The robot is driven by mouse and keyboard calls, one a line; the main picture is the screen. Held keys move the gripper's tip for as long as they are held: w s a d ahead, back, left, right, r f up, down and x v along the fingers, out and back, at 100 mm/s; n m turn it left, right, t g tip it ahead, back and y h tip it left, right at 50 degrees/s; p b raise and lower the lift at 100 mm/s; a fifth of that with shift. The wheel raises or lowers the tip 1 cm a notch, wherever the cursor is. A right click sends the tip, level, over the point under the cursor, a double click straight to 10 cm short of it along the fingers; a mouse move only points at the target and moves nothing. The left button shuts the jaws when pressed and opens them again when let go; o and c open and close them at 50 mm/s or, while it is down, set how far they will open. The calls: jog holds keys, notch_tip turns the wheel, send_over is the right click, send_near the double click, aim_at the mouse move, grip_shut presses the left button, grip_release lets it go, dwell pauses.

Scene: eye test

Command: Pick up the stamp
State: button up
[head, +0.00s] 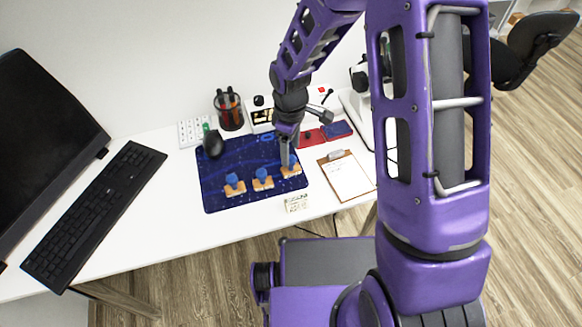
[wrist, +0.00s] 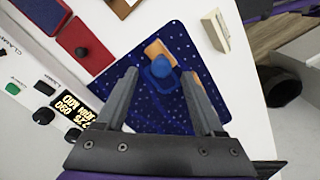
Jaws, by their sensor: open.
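Three stamps with blue handles and orange-tan bases stand in a row on a dark blue mat (head: 222,160): the left stamp (head: 234,184), the middle stamp (head: 262,179) and the right stamp (head: 292,168). My gripper (head: 286,164) points down over the right stamp and partly covers it.
A clipboard (head: 347,177) lies right of the mat, and a small cream box (head: 297,203) lies at its front. A black mouse (head: 213,143), a pen cup (head: 229,110) and a device with a display (head: 261,115) stand behind. A keyboard (head: 95,215) lies left.

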aim_at(291, 157)
notch_tip(291, 157, down, 5)
jog(key=shift+s+f, duration=0.1)
jog(key=shift+f, duration=0.05)
grip_shut()
dwell(0.4)
